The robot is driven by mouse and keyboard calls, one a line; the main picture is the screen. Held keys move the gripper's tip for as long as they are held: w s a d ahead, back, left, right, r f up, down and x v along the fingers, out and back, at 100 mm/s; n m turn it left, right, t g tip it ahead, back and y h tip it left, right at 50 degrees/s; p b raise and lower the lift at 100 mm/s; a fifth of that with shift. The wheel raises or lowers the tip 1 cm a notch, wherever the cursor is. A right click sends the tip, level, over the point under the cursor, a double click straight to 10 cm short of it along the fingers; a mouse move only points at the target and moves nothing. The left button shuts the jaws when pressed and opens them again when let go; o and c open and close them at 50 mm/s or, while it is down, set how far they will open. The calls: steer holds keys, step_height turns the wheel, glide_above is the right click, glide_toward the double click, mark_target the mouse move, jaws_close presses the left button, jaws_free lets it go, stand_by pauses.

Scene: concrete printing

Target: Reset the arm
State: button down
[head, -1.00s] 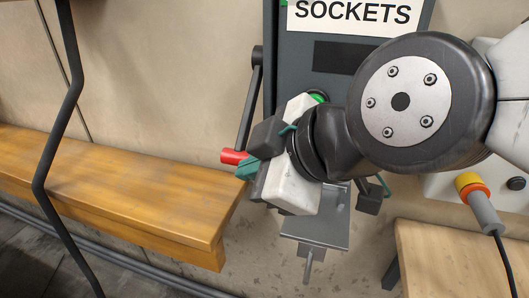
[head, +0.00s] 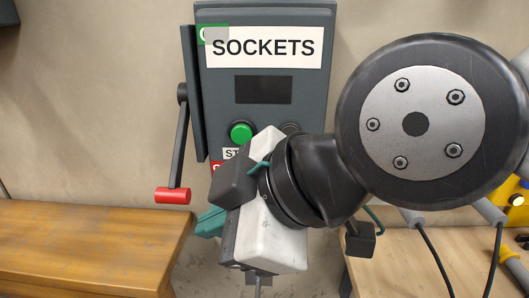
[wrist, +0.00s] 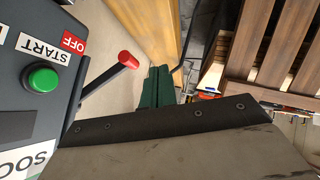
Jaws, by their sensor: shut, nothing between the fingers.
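My gripper (head: 209,223) has teal fingers pressed together, with nothing between them. In the head view it points to the lower left, in front of the lower part of the SOCKETS panel. My wrist body covers part of the panel's lower right. In the wrist view the shut teal fingers (wrist: 157,88) show near the middle, just right of the red handle in the picture. My arm is bent, and its large round joint fills the right of the head view.
The grey SOCKETS panel (head: 222,62) has a green button (head: 241,133) and a red-tipped lever (head: 173,196) at its left. A wooden bench (head: 90,240) stands at left. A wooden table (head: 405,275) with cables is at right. Wooden slats (wrist: 275,45) show in the wrist view.

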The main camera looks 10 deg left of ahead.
steer(key=d+f+m+h, duration=0.3)
steer(key=d+m, duration=0.3)
steer(key=d, duration=0.5)
steer(key=w+d+f+m+g+h, duration=0.1)
steer(key=d+f+m+h, duration=0.2)
steer(key=d+m, duration=0.4)
steer(key=w+d+f+m+g+h, duration=0.1)
steer(key=d+f+m+h, duration=0.2)
steer(key=d, duration=1.4)
steer(key=f+m, duration=0.1)
steer(key=m, duration=0.3)
steer(key=shift+d, duration=0.25)
